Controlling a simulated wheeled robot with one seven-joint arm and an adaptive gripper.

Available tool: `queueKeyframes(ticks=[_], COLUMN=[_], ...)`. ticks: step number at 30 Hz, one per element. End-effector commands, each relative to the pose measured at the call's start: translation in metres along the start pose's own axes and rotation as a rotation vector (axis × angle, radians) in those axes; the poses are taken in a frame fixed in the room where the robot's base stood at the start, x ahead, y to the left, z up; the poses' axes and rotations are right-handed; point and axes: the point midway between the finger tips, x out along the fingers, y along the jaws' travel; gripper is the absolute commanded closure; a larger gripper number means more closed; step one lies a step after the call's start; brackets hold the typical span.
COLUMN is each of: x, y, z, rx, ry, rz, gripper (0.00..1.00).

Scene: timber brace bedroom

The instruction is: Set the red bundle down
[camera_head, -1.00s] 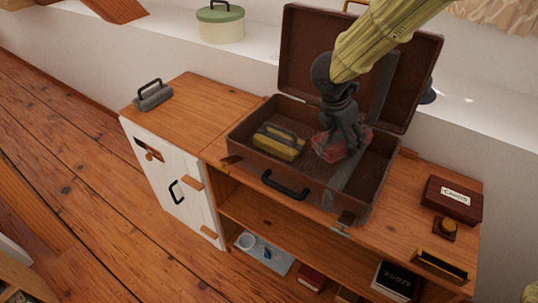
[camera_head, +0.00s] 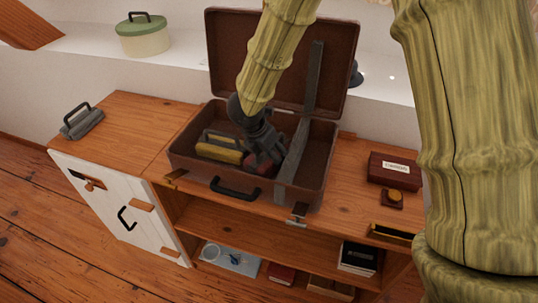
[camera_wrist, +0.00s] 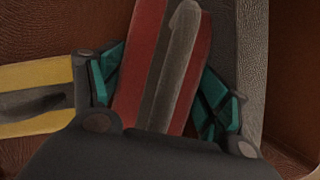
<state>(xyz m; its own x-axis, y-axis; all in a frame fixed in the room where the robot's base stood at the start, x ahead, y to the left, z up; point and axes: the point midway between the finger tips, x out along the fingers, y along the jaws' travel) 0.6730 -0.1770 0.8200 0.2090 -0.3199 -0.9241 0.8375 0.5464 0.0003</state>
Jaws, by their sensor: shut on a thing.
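The red bundle (camera_wrist: 142,60) is in the wrist view, with a grey strap and handle along its middle. My gripper (camera_wrist: 165,90) is shut on it, with a teal-padded finger against each side. In the head view my gripper (camera_head: 268,150) reaches down into the open brown suitcase (camera_head: 310,190) and covers most of the red bundle (camera_head: 262,168). The bundle is inside the case, low near its floor; I cannot tell whether it touches the floor.
A yellow bundle (camera_head: 219,150) lies left of the red one in the case, also in the wrist view (camera_wrist: 35,75). A grey strap (camera_head: 293,155) runs to the right. A grey bundle (camera_head: 82,122) is on the cabinet top (camera_head: 130,125).

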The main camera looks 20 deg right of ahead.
Motion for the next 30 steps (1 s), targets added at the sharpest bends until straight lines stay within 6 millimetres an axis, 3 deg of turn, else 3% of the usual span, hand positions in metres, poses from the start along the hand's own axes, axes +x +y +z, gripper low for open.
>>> queueKeyframes(ticks=[14, 15, 18, 30], x=[0.0116, 0.0105, 0.0103, 0.0087], y=[-0.0001, -0.0001, -0.0001, -0.0001], z=[-0.0045, -0.0042, -0.0041, -0.0035], rx=[0.001, 0.001, 0.001, 0.001], ry=[0.000, 0.000, 0.000, 0.000], rz=[0.000, 0.000, 0.000, 0.000], gripper=[0.56, 0.19, 0.03, 0.03])
